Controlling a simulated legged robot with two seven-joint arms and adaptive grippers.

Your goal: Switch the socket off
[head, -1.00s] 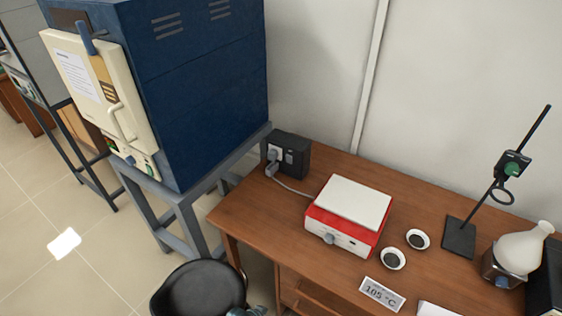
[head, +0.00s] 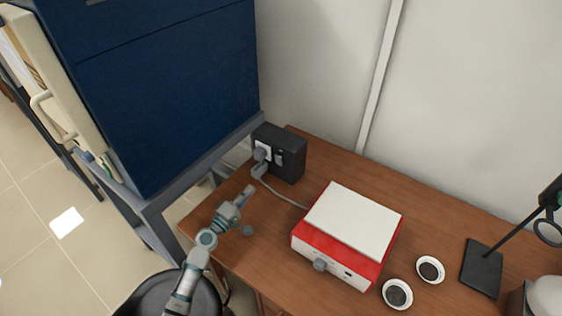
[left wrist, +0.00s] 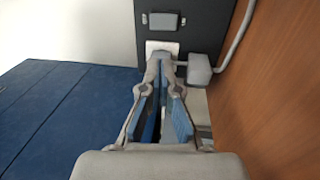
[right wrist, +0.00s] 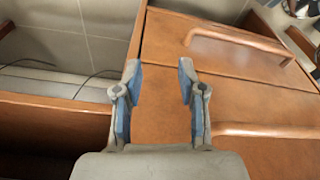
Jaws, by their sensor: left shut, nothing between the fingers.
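The socket is a dark box (head: 286,160) on the back left of the desk. It has a white plate (head: 264,150), a grey plug (head: 258,160) with a cable, and a small grey switch (head: 280,156). In the left wrist view the switch (left wrist: 163,20) is at the top, above the white plate (left wrist: 172,47), with the plug (left wrist: 199,70) to the right. My left gripper (head: 248,191) is shut and empty, in front of the box and below the switch; its tips (left wrist: 164,60) cover part of the plate. Contact cannot be told. My right gripper (right wrist: 158,70) is open and empty, facing wooden drawers.
A red and white hotplate (head: 345,240) stands right of the socket, its cable running across the desk. Two small dishes (head: 397,293) and a stand (head: 482,268) are farther right. The blue furnace (head: 165,90) rises at the left. A drawer handle (right wrist: 235,45) is near my right gripper.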

